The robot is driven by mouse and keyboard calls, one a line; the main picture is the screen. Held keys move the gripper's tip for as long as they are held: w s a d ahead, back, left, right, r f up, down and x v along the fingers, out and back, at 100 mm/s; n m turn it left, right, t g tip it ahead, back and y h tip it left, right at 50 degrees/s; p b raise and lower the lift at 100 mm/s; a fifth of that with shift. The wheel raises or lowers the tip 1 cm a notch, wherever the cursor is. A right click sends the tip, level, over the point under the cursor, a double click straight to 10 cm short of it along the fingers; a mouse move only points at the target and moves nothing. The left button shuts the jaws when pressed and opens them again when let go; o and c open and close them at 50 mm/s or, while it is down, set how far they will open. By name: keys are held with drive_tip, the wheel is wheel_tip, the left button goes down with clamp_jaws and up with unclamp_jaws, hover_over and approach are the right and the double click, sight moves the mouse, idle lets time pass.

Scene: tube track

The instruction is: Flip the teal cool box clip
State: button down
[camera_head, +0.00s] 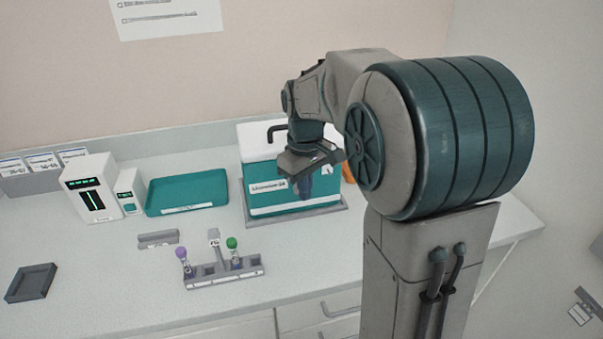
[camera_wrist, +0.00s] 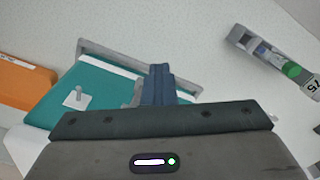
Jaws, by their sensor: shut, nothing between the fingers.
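The teal cool box (camera_head: 263,172) stands against the back of the counter, with a white lid and a white label on its front. The box also shows in the wrist view (camera_wrist: 55,113). A white plate with a small grey lever, likely the clip (camera_wrist: 76,98), is on its teal front; it also shows at the right of the front in the head view (camera_head: 327,169). My gripper (camera_head: 304,197) is in front of the box, left of that plate. Its fingers (camera_wrist: 158,70) are shut and empty, apart from the lever. Whether they touch the box is unclear.
A tube rack (camera_head: 225,273) with purple- and green-capped tubes stands in front of the box. A teal tray (camera_head: 187,191) and white devices (camera_head: 91,188) stand to the left. An orange object (camera_wrist: 25,83) is beside the box. The front left counter has free room.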

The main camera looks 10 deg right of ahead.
wheel_tip(320, 180, up, 9)
drive_tip(key=s+p, duration=0.2)
drive_tip(key=p, duration=0.4)
drive_tip(key=shift+s, duration=0.15)
drive_tip(key=s+f+m+t, duration=0.2)
drive_tip(key=s+m, duration=0.4)
drive_tip(key=s, duration=0.8)
drive_tip(key=shift+s+t, duration=0.25)
drive_tip(key=shift+t, duration=0.65)
drive_tip(key=shift+d+f, duration=0.1)
